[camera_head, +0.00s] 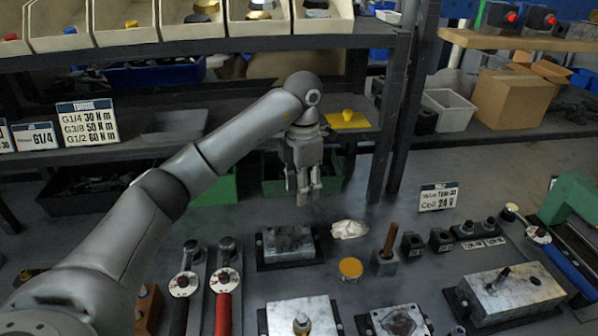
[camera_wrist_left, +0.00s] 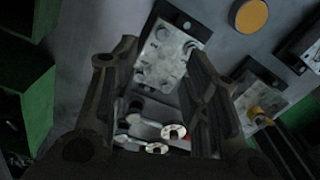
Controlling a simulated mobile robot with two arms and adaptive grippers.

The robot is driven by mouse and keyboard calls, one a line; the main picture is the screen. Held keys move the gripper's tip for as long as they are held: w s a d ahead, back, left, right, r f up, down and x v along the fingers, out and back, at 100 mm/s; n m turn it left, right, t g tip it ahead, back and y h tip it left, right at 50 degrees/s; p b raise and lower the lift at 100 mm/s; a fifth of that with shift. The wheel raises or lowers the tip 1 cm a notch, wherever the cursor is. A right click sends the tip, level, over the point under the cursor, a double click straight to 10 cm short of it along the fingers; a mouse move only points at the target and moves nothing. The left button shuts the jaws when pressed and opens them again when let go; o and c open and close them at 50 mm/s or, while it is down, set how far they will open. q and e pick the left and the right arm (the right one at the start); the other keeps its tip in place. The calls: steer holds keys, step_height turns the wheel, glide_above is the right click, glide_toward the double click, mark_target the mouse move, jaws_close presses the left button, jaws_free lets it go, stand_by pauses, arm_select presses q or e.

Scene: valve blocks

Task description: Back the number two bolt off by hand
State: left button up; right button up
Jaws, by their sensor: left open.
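A grey metal valve block (camera_head: 289,244) lies on a dark base beyond the front block, below my left gripper in the head view. In the left wrist view the same block (camera_wrist_left: 176,47) shows several bolts on its top face, at its near end and along one side. My right gripper is not in view.
Two torque wrenches with round dials, one black-handled (camera_head: 184,285) and one red-handled (camera_head: 224,283), lie left of the block. A white cloth (camera_head: 349,229) and a yellow-topped round tin (camera_head: 350,268) lie right. A front block (camera_head: 318,312) carries a brass fitting. Shelving stands behind.

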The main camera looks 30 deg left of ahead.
mark_target(305, 226)
arm_select(q)
steer(key=f, duration=0.3)
steer(key=shift+s+d, duration=0.25)
steer(key=shift+s, duration=0.1)
step_height(305, 226, down, 6)
steer(key=shift+w+a+r+p, duration=0.1)
steer(key=shift+w+r+p, duration=0.05)
steer(key=shift+p, duration=0.35)
steer(key=shift+f, duration=0.85)
jaws_close()
steer(key=shift+n, duration=0.8)
steer(key=n, duration=1)
steer(key=shift+d, duration=0.2)
steer(key=n, duration=0.4)
steer(key=shift+d+n, duration=0.1)
steer(key=shift+n, duration=0.2)
steer(key=n, duration=0.5)
steer(key=shift+w+n, duration=0.15)
steer(key=shift+n, duration=0.15)
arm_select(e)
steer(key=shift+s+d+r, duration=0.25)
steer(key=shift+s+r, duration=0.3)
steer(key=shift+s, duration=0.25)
